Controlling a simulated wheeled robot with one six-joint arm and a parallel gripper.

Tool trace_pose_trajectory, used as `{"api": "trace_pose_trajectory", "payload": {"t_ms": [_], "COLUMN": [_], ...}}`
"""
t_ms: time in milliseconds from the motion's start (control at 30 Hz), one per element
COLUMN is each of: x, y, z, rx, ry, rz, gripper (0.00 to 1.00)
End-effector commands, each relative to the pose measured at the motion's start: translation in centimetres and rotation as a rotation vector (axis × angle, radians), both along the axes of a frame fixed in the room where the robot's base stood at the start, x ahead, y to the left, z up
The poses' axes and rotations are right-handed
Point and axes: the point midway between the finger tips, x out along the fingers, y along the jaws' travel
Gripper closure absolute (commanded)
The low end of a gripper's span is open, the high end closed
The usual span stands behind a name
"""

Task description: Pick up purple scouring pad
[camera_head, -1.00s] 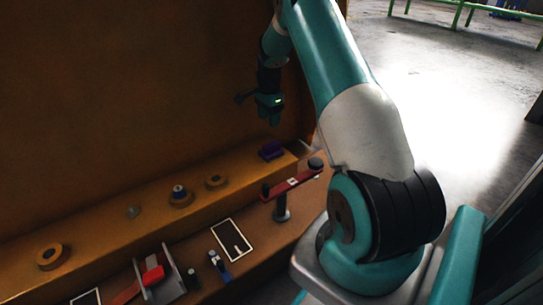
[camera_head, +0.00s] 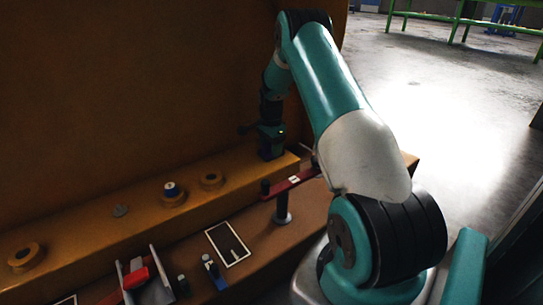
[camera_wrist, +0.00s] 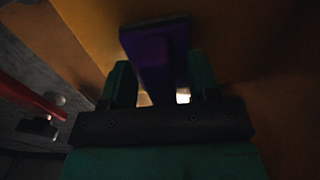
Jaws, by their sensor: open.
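The purple scouring pad (camera_wrist: 155,50) shows in the wrist view, just ahead of and between the two green fingers of my gripper (camera_wrist: 160,84). The fingers stand apart with the pad's near part between them. I cannot tell whether they touch it. In the head view my gripper (camera_head: 270,152) is low over the right end of the yellow-brown ledge, and it hides the pad there.
A red-handled tool (camera_head: 137,276) lies in a holder at the front left. A tall brown wall rises behind.

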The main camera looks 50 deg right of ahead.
Motion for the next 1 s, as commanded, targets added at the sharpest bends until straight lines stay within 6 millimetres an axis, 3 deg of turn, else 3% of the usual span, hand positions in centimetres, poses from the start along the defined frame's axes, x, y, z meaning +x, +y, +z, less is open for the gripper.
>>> {"api": "trace_pose_trajectory", "payload": {"t_ms": [100, 133, 300, 367, 600, 733, 867, 1000], "x": [0.0, 0.0, 0.0, 0.0, 0.0, 0.0, 0.1, 0.1], "y": [0.0, 0.0, 0.0, 0.0, 0.0, 0.0, -0.1, -0.1], "z": [0.2, 0.2, 0.2, 0.2, 0.3, 1.4, 4.2, 8.4], "rx": [0.000, 0.000, 0.000, 0.000, 0.000, 0.000, -0.002, -0.003], "ry": [-0.001, 0.000, 0.000, 0.000, 0.000, -0.001, -0.004, -0.003], "rz": [0.000, 0.000, 0.000, 0.000, 0.000, 0.000, 0.000, 0.000], "gripper": [0.45, 0.49, 0.88, 1.00, 1.00, 1.00, 1.00, 1.00]}}
